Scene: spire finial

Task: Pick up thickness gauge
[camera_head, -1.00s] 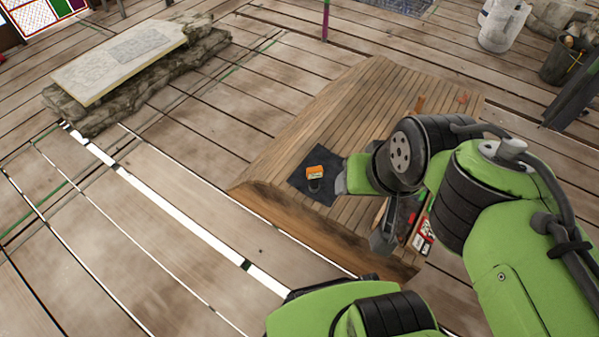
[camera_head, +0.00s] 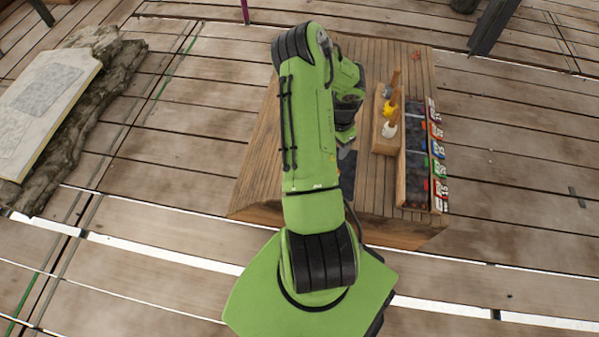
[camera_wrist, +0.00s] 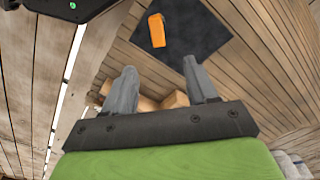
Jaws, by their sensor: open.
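The orange block-shaped item, which I take as the thickness gauge (camera_wrist: 157,30), lies on a dark square mat (camera_wrist: 195,32) in the wrist view. In the head view my arm hides it, and only a strip of the mat (camera_head: 348,172) shows. My gripper (camera_wrist: 158,64) is open and empty, with its two grey fingers spread apart. In the wrist picture the gauge appears just beyond the fingertips, between their lines, and apart from them. In the head view my arm hides the fingers.
The wooden platform (camera_head: 262,165) carries a long bin tray (camera_head: 401,160) with coloured labels on the right. Beside it a wooden holder (camera_head: 378,140) bears yellow and white items. A pale slab (camera_head: 45,95) on rock lies at the left.

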